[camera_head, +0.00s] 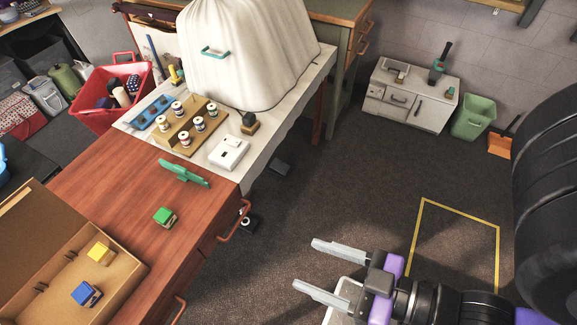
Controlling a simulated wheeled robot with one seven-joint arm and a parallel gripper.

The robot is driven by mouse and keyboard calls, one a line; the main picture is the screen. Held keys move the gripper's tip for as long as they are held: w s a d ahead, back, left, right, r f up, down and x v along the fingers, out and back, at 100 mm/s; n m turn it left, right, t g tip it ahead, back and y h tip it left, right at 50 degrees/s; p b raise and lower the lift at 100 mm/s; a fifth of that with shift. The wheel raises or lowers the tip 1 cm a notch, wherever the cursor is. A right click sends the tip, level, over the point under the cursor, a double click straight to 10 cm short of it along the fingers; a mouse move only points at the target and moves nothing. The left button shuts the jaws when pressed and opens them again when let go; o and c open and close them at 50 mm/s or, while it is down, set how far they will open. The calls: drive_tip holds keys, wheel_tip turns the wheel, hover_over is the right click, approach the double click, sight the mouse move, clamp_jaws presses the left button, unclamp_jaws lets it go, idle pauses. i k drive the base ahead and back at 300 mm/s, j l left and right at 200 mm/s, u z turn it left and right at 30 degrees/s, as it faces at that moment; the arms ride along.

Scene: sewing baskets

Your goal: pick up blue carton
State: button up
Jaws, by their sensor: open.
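A small blue carton (86,293) sits inside the open wooden box (127,273) at the lower left, near the box's front. A similar yellow carton (101,252) is in the same box, a little behind it. My gripper (317,267) is at the lower right over the dark floor, with its two silver fingers apart and nothing between them. It points left and is well to the right of the blue carton, beyond the desk's edge.
The wooden desk (105,185) also carries a green carton (165,217) and a teal handled piece (184,173). Behind are a spool rack (168,140), a white box (229,151) and a white-covered bulky shape (245,60). A red drawer handle (239,222) juts from the desk. Floor around my gripper looks clear.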

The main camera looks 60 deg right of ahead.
sight(88, 294)
drive_tip(key=i+j+z, duration=0.2)
drive_tip(key=j, duration=1.3)
drive_tip(key=i+j+z, duration=0.25)
drive_tip(key=j, duration=1.25)
drive_tip(key=i+j+z, duration=0.2)
drive_tip(key=j, duration=1.3)
drive_tip(key=l, duration=0.7)
